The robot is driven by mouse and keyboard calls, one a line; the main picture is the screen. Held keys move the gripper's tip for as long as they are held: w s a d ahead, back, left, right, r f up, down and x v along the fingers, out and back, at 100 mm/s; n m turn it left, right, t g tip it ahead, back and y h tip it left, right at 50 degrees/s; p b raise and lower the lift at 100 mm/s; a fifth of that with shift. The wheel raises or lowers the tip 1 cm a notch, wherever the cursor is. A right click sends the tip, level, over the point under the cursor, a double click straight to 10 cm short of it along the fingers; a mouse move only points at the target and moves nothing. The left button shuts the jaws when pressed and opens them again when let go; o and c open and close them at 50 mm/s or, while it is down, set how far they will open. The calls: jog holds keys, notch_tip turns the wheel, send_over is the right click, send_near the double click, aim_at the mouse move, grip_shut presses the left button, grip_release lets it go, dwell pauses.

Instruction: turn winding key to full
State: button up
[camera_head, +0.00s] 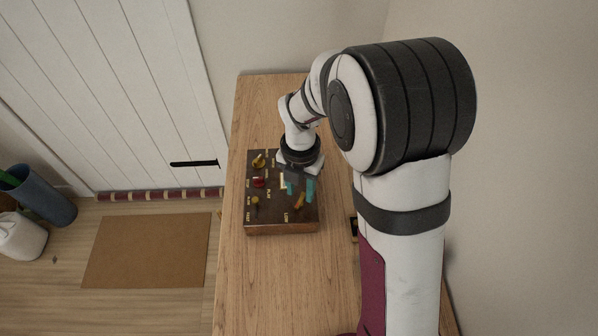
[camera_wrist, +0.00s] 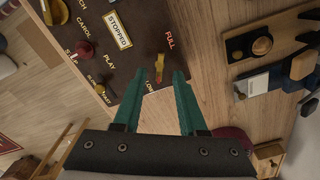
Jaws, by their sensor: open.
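A dark brown control box (camera_head: 285,228) sits on a wooden table. Its winding key, a small orange-yellow lever (camera_head: 299,201), is near the box's right front, by the LOW label. In the wrist view the key (camera_wrist: 158,70) stands between the LOW and FULL labels, nearer LOW. My gripper (camera_head: 300,188) is over the box with its teal fingers apart. In the wrist view the open gripper (camera_wrist: 160,76) has one fingertip on each side of the key, with visible gaps. I cannot tell whether the tips are level with it.
The box also carries a brass knob (camera_head: 259,161), a red knob (camera_head: 259,182), a smaller yellow knob (camera_head: 255,201) and a STOPPED display (camera_wrist: 117,30). A wooden rack with dark items (camera_wrist: 283,75) is beyond the box on the right. The table front (camera_head: 270,285) is clear.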

aim_at(300, 202)
jog(key=shift+f, duration=1.4)
grip_shut()
